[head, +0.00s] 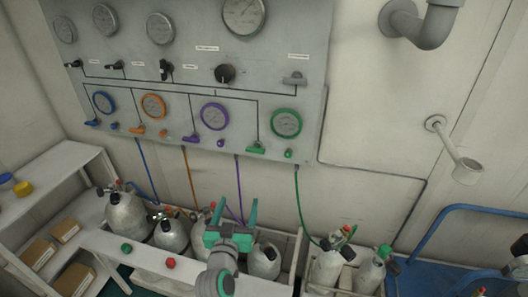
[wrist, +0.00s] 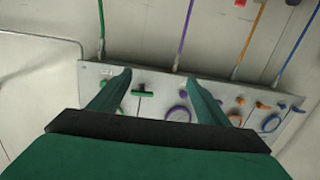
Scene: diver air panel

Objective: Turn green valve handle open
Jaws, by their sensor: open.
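The green valve handle (head: 256,150) is a small lever low on the grey wall panel (head: 140,75), left of and below the green-rimmed gauge (head: 286,123). It lies roughly level in the head view. My gripper (head: 237,206) is open and empty, below the panel and apart from the handle. The wrist view shows the panel upside down. There the green handle (wrist: 143,93) appears between the two fingers (wrist: 158,78), some way beyond them, with nothing held.
Blue, orange and purple handles (head: 190,139) sit along the same row to the left. A green hose (head: 299,200) hangs from the panel. Grey cylinders (head: 127,215) stand below in a white rack. A pipe elbow (head: 430,25) juts out at upper right.

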